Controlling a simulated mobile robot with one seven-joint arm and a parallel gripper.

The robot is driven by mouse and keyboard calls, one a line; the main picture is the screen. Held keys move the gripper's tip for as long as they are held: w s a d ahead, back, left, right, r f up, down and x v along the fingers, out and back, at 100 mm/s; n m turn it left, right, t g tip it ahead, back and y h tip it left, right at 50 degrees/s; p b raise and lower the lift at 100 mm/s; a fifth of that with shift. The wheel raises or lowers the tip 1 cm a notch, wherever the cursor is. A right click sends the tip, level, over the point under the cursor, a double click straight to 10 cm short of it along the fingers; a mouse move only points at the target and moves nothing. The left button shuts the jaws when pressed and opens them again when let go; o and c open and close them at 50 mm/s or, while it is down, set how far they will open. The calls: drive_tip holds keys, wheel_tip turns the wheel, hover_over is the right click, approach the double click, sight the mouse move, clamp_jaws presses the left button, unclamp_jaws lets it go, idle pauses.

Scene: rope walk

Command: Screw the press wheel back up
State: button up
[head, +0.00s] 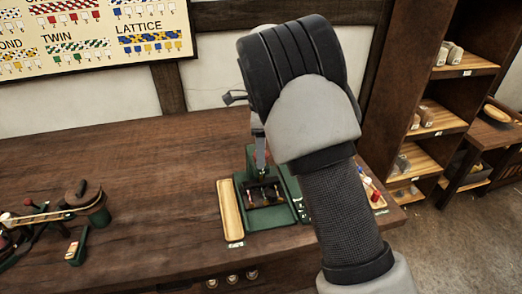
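A small green press (270,214) stands near the front edge of the wooden bench, with a dark bed holding a few small coloured pieces. Its upper part is mostly hidden behind my arm, and I cannot make out the wheel clearly.
A pale wooden tray (231,211) lies left of the press. A green tool (76,247) and a round dark-topped green device (88,204) are at the left. The bench (150,165) between is clear. Shelves (430,120) stand at the right. A pattern chart (90,35) hangs behind.

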drive_tip(key=c, duration=1.1)
drive_tip(key=shift+o, duration=0.2)
